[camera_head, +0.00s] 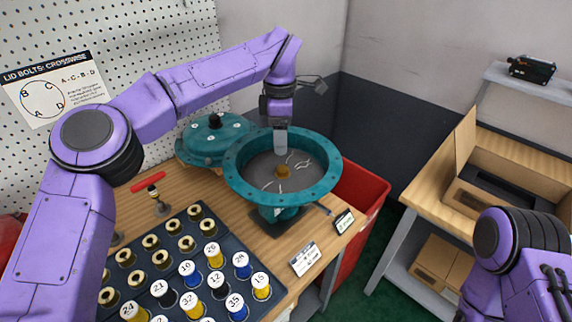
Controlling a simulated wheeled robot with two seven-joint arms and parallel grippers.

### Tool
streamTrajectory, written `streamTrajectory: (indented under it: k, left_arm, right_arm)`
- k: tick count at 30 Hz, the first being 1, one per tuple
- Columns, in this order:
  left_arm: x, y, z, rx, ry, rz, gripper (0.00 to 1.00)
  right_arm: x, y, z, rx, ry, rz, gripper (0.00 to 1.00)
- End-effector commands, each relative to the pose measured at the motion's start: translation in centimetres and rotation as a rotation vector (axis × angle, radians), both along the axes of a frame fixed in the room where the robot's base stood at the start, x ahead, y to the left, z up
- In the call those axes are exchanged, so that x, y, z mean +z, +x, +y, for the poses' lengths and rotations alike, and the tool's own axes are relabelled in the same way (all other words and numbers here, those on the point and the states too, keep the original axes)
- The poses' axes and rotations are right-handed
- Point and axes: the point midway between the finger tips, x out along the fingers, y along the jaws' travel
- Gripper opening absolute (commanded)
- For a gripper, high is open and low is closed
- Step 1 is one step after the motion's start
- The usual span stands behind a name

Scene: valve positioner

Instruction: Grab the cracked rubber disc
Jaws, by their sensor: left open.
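The cracked rubber disc (258,170) is dark grey with pale jagged cracks. It lies inside the round teal flanged housing (233,180), with a brass-coloured piece (283,172) at its middle. My left gripper (281,152) reaches in from above and points down over the far part of the disc. It is open, with nothing seen between its fingers. Whether the fingertips touch the disc cannot be told. The gripper hides a small part of the disc and the far rim. My right gripper is out of view; only part of that arm shows at lower right.
A teal lid (207,139) lies behind the housing on the wooden bench. A dark tray (180,267) of numbered spools is at the front. A red-handled tool (148,183) stands to the left. A red bin (362,200) and an open cardboard box (525,160) are to the right.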

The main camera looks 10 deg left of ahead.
Motion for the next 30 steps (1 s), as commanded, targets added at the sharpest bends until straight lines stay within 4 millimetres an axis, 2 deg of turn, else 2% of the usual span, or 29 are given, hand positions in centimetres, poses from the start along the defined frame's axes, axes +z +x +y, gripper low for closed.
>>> streamTrajectory:
  k: [3, 8, 15, 18, 24, 26, 30]
  left_arm:
    - [-2.5, 0.1, -0.1, -0.003, 0.0, 0.007, 0.65]
    - [-4.4, 0.3, -0.3, -0.004, 0.001, 0.006, 0.65]
    - [-8.5, 0.4, -0.6, -0.004, 0.0, 0.007, 0.65]
    - [-9.3, 0.4, -0.6, -0.004, -0.001, 0.004, 0.65]
    - [-9.4, 0.4, -0.6, -0.004, -0.001, 0.003, 0.65]
    - [-9.4, 0.4, -0.6, -0.004, -0.001, 0.003, 0.45]
    - [-9.4, 0.4, -0.6, -0.004, -0.001, 0.004, 0.0]
  right_arm:
    - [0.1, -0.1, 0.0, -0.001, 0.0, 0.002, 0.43]
    - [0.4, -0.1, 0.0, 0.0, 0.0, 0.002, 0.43]
    - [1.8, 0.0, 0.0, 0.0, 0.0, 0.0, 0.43]
    - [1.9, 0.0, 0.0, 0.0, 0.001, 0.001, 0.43]
    - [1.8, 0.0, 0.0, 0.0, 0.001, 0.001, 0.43]
    - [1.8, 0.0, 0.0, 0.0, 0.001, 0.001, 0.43]
    - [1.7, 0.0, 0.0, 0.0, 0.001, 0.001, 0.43]
